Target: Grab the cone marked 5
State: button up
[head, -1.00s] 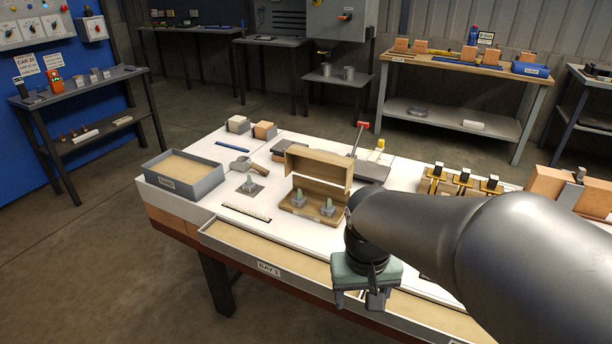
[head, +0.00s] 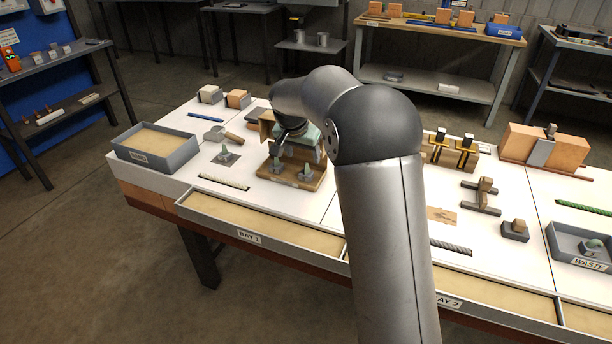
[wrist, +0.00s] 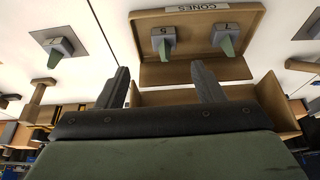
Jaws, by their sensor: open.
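The cone marked 5 (wrist: 163,40), a green cone on a grey block, stands in the open wooden cones case (wrist: 196,66). Beside it is the cone marked 1 (wrist: 226,38). In the head view, where the marks are unreadable, the two look like the right cone (head: 305,171) and left cone (head: 277,166). My gripper (wrist: 160,82) is open and empty, above the case near its raised lid. Its fingers point toward the cones, apart from both. In the head view my gripper partly hides the lid.
Another cone (head: 224,154) stands on a dark plate left of the case. A sand tray (head: 185,158) is at the far left, a waste tray (head: 578,262) at the right. My arm hides the table right of the case.

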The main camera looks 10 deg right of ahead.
send_over(305, 174)
jog(key=s, duration=0.2)
jog(key=f, duration=0.4)
jog(key=shift+a+f, duration=0.15)
jog(key=shift+a, duration=0.15)
jog(key=shift+a+x, duration=0.2)
jog(key=shift+x, duration=1.1)
jog(key=shift+a+x, duration=0.25)
jog(key=shift+x, duration=1.1)
jog(key=shift+f, duration=0.1)
jog(key=c, duration=1.1)
